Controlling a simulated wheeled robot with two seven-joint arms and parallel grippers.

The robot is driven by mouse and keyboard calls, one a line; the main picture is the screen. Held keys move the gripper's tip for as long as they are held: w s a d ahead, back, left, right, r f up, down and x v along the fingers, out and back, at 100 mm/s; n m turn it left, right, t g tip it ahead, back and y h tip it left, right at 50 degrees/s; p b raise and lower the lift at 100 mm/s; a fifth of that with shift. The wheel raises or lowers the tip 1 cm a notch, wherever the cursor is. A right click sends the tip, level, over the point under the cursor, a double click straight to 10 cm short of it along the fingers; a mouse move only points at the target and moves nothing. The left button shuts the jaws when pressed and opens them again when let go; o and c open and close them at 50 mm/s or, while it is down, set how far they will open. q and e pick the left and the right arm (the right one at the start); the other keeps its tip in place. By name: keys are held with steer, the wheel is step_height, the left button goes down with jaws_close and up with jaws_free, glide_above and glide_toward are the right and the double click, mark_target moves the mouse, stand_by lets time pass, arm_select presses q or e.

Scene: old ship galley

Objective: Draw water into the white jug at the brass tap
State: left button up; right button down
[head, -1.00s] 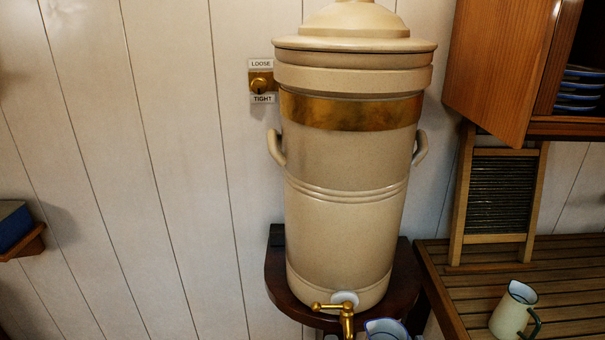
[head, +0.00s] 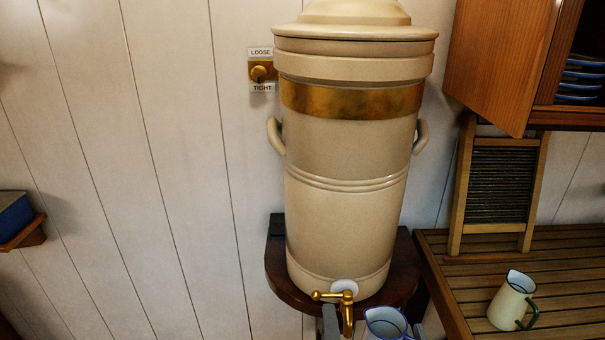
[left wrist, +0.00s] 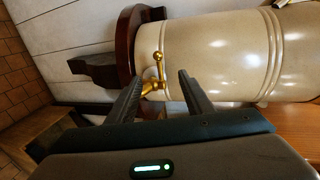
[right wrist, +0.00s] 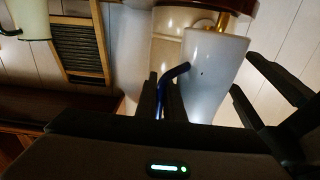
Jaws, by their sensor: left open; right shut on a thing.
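The white jug (head: 386,324) with a blue rim shows at the bottom of the head view, just right of the brass tap (head: 346,300). In the right wrist view the jug (right wrist: 212,80) stands in front of the urn, and my right gripper (right wrist: 164,80) is shut on its blue handle (right wrist: 178,72). My left gripper (left wrist: 160,76) is open at the tap, with the tap (left wrist: 159,68) showing between its fingertips; I cannot tell if they touch it. The tap sits low on the cream urn (head: 345,220). Water and the jug's inside bottom are not visible.
The urn stands on a dark wooden shelf (head: 280,280). A cream jug with a dark handle (head: 511,300) stands on the slatted counter (head: 560,265) at right. A washboard (head: 497,190) and an open cupboard door (head: 505,60) are above it. A knob marked LOOSE and TIGHT (head: 260,71) is on the wall.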

arm_select(q)
steer(key=shift+w, duration=0.3)
arm_select(e)
steer(key=shift+r, duration=0.1)
stand_by(0.3)
steer(key=s+a+f+n+y, duration=0.1)
steer(key=s+a+f+y, duration=0.1)
steer(key=f, duration=0.8)
steer(key=s+a+f+n+y, duration=0.1)
steer(key=s+a+f, duration=0.1)
steer(key=f, duration=0.9)
steer(key=shift+s+a+y, duration=0.25)
steer(key=shift+s+y, duration=0.15)
steer(key=shift+s, duration=0.15)
steer(key=shift+w, duration=0.15)
steer(key=d+x, duration=0.3)
steer(key=x, duration=1.1)
steer(key=shift+w+f, duration=0.25)
steer(key=shift+w, duration=0.3)
